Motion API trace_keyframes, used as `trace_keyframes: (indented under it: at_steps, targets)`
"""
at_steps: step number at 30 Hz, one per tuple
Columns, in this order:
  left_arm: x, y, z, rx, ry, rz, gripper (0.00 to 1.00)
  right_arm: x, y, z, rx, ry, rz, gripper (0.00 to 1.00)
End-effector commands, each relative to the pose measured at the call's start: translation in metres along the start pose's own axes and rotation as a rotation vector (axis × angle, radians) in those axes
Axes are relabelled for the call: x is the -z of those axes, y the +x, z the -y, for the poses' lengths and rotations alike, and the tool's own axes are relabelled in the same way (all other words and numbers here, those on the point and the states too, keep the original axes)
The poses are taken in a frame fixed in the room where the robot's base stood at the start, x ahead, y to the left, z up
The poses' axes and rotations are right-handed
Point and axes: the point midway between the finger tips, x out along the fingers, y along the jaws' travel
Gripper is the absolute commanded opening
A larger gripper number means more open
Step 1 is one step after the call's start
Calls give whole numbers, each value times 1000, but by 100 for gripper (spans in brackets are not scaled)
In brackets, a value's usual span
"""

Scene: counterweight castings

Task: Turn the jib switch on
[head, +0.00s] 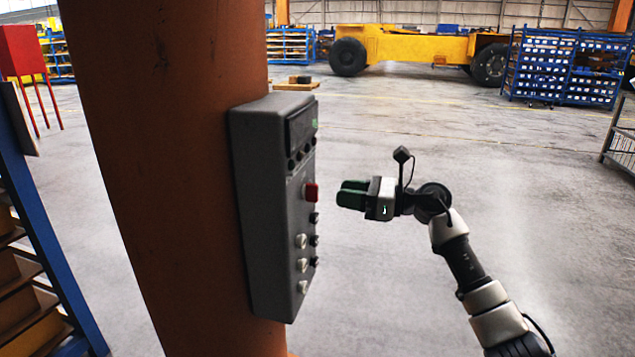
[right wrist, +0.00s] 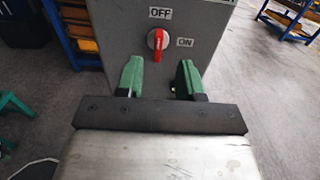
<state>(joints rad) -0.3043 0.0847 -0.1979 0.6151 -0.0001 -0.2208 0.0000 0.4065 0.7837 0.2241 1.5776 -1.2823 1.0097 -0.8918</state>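The jib switch is a red rotary handle (head: 311,192) on the grey control box (head: 262,190), which is fixed to an orange column. In the right wrist view the red handle (right wrist: 158,42) stands about upright, its upper end towards the OFF label (right wrist: 160,13). The ON label (right wrist: 185,43) is to its right. My right gripper (head: 347,194) faces the switch from a short distance, apart from it. In the right wrist view its two green fingers (right wrist: 160,72) are spread, empty, with the switch showing centred beyond the gap. My left gripper is not in view.
The box also carries a dark display (head: 303,122) and several buttons and knobs below the switch. The orange column (head: 165,150) stands close behind it. A blue shelf (head: 50,230) is at the left. The floor right of the box is open.

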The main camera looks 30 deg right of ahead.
Motion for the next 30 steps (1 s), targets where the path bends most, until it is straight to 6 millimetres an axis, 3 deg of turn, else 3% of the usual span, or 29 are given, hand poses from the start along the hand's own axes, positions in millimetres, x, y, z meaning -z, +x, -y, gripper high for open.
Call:
trace_keyframes:
  at_steps: [1, 9, 15, 23, 30]
  targets:
    - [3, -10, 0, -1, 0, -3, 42, -6, 12, 0, -2, 3, 5, 37]
    - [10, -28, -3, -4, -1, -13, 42, -4, 56, 0, 0, 5, 4, 37]
    - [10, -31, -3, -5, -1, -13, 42, -1, 68, 0, 1, 5, 2, 37]
    - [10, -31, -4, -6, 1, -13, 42, 0, 68, 0, 1, 4, 1, 37]
    - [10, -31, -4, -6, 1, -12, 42, 0, 68, 0, 1, 5, 2, 0]
